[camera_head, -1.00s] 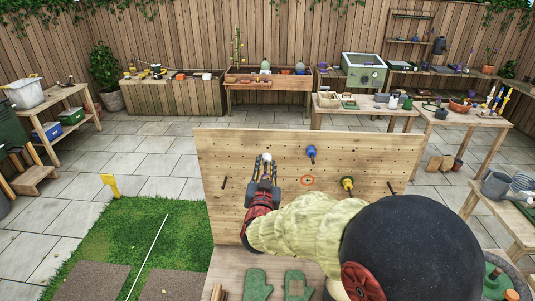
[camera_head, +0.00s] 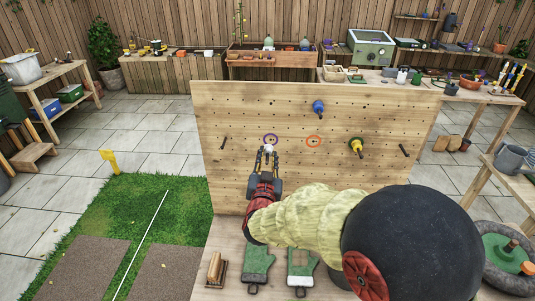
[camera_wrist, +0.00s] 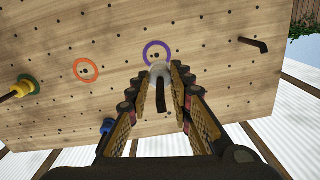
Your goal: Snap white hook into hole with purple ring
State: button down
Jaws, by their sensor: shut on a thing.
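The white hook (camera_head: 268,149) is held between the fingertips of my gripper (camera_head: 266,160), in front of the pegboard (camera_head: 230,120). In the wrist view my gripper (camera_wrist: 161,78) is shut on the hook (camera_wrist: 160,68), whose rounded white end points toward the board. The purple ring (camera_head: 270,135) is on the board just above the hook, and also shows in the wrist view (camera_wrist: 147,45). The hook's tip overlaps the ring's lower edge there. Whether the hook touches the board I cannot tell. The hole inside the ring shows as a dark dot just above the hook.
An orange ring (camera_head: 314,141) is on the board right of the purple one. A blue peg (camera_head: 318,106), a yellow-green peg (camera_head: 357,146) and dark hooks (camera_head: 404,150) stick out from the board.

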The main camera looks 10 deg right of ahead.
aim_at(270, 149)
jog(key=shift+s+d+f, duration=0.1)
jog(key=shift+d+f, duration=0.05)
jog(key=shift+f, duration=0.3)
jog(key=shift+b, duration=0.3)
jog(key=shift+b+x, duration=0.55)
jog(key=shift+x, duration=1.6)
jog(key=shift+b+x, duration=1)
jog(key=shift+x, duration=0.05)
dwell(0.9)
jog(key=c, duration=1.5)
grip_release()
